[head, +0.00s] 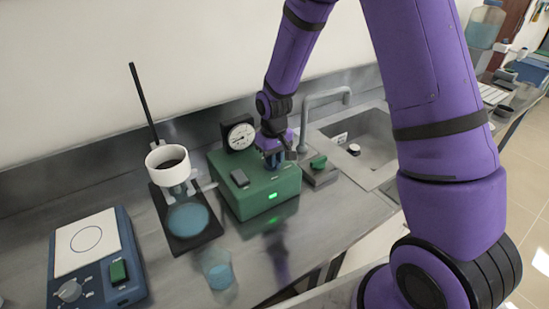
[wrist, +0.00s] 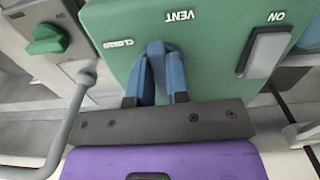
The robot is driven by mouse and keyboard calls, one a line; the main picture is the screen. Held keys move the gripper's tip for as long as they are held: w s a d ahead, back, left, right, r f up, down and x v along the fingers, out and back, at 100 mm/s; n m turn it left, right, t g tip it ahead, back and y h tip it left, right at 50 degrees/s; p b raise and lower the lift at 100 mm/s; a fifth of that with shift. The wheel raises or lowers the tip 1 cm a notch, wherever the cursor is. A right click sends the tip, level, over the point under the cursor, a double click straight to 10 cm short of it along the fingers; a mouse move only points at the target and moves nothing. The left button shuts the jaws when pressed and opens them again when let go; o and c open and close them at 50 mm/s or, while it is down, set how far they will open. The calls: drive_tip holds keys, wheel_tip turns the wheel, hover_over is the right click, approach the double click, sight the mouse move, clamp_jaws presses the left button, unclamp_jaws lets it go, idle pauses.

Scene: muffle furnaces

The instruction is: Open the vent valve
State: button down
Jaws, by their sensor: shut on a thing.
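A green pump box (head: 272,190) stands on the steel bench, with a dial gauge (head: 238,134) at its back and a lit green lamp on its front. The wrist view shows its top (wrist: 205,70) upside down, with the words VENT, CLOSED and ON, and a grey rocker switch (wrist: 265,52) at ON. My gripper (wrist: 157,50) has its blue fingers brought together right by the VENT and CLOSED labels. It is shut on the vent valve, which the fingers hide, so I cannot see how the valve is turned. In the head view my gripper (head: 273,158) is over the box's far right part.
Right of the box are a green knob (head: 318,162) on a metal base, a curved tap (head: 325,95) and a sink (head: 372,145). At left stand a white funnel (head: 168,158) on a stand, a blue stirrer (head: 130,270) and a glass beaker (head: 218,272).

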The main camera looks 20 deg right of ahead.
drive_tip(key=shift+m, duration=0.3)
drive_tip(key=c, duration=1.1)
unclamp_jaws()
drive_tip(key=shift+r, duration=0.1)
wheel_tip(320, 180, up, 11)
drive_tip(key=shift+f, duration=0.2)
drive_tip(key=s+d+r+m+t, duration=0.1)
drive_tip(key=s+d+r+t, duration=0.25)
drive_tip(key=s+r, duration=0.95)
drive_tip(key=s+d+r+t, duration=0.1)
drive_tip(key=s+r, duration=0.3)
drive_tip(key=s, duration=0.3)
drive_tip(key=s+d+r+m, duration=0.1)
drive_tip(key=s+d+r, duration=0.1)
drive_tip(key=s+r, duration=0.2)
drive_tip(key=s, duration=0.3)
drive_tip(key=shift+s+r+t, duration=0.15)
drive_tip(key=shift+s+t, duration=0.05)
drive_tip(key=shift+t, duration=0.15)
